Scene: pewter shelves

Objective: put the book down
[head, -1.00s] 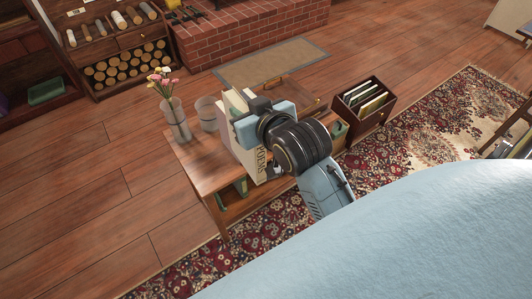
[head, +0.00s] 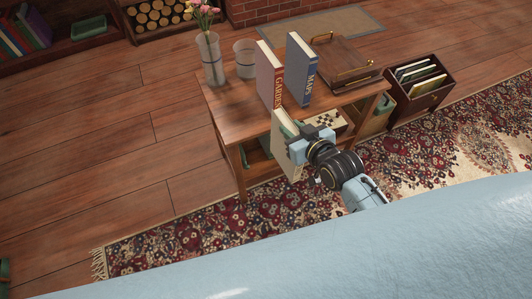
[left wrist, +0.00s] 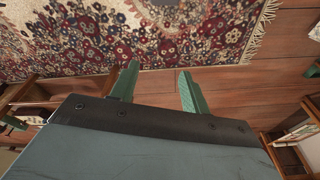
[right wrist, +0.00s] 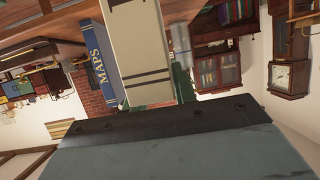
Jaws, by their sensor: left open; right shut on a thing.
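My right gripper (head: 303,139) is shut on a cream book (head: 286,157), held upright at the front edge of the small wooden table (head: 235,121). In the right wrist view the cream book (right wrist: 145,50) with dark stripes fills the space ahead of the palm, and one green finger shows beside it. In the head view I cannot tell whether the book touches the table edge. My left gripper (left wrist: 156,88) shows only in its wrist view; its green fingers are apart and empty, over the floor.
A pink GARDEN book (head: 268,77) and a blue MAPS book (head: 299,70) stand on the table. A flower vase (head: 212,62), a glass (head: 245,60) and a wooden box with brass handles (head: 338,62) are there too.

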